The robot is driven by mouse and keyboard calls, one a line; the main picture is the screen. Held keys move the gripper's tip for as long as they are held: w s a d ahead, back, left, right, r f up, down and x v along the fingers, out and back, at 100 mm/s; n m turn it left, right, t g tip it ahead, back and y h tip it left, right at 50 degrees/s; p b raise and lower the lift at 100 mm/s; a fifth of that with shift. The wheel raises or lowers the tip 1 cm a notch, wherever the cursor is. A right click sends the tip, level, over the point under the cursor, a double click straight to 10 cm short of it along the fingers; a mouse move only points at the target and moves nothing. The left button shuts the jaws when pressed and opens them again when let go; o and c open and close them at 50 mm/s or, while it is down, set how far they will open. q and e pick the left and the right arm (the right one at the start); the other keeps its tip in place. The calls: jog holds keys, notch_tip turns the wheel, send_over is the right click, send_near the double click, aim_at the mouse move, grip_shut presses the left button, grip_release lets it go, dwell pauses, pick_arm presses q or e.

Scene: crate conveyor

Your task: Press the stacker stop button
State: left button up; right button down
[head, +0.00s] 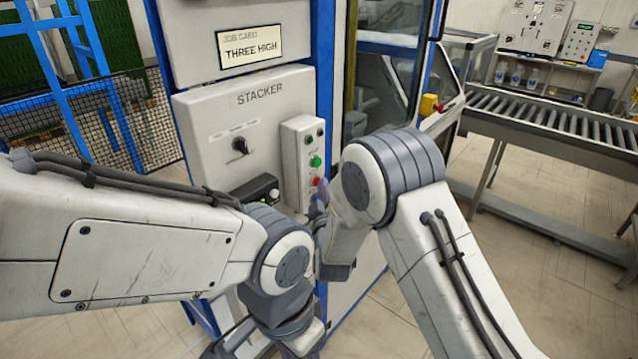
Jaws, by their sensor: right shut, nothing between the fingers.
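The stacker panel (205,118) is a light grey plate labelled STACKER. A raised button box (291,165) on its right side carries small dark buttons at the top, a green button (315,161) and a red button (316,181) below.
A black rotary switch (240,145) and a dark device (256,189) sit on the panel. A THREE HIGH job card (249,46) hangs above. A roller conveyor (550,115) runs at right. Blue frames and mesh (90,125) stand at left. Open floor lies at right.

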jog(key=shift+s+d, duration=0.5)
jog(key=shift+d, duration=0.1)
jog(key=s+d+b, duration=0.1)
jog(key=d, duration=0.1)
jog(key=s+d, duration=0.2)
jog(key=shift+b, duration=0.4)
dwell(0.6)
